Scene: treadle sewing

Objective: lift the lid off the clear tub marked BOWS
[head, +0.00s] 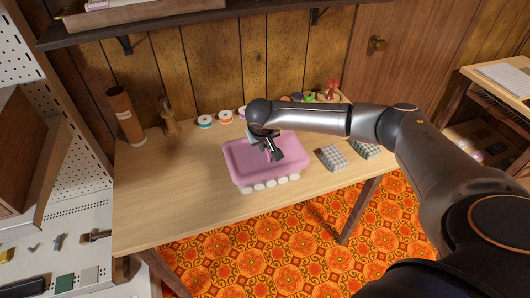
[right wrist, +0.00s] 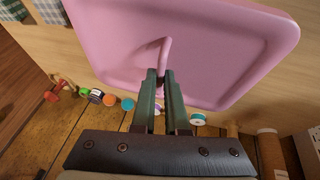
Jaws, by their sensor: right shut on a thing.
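The pink lid (head: 248,164) is over the middle of the wooden table. Pale, rounded shapes of the tub (head: 270,184) show below its front edge; the rest of the tub is hidden, and I see no BOWS marking. My right gripper (head: 275,152) reaches in from the right over the lid. In the right wrist view the gripper (right wrist: 165,80) is shut on the raised handle of the pink lid (right wrist: 225,45). I cannot tell whether the lid is touching the tub or apart from it. My left gripper is not in view.
Spools of thread (head: 205,121) line the back of the table (head: 190,190), with a brown cylinder (head: 126,115) at back left. Folded checked cloths (head: 332,158) lie right of the lid. A shelf (head: 150,22) hangs above. The table's front left is clear.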

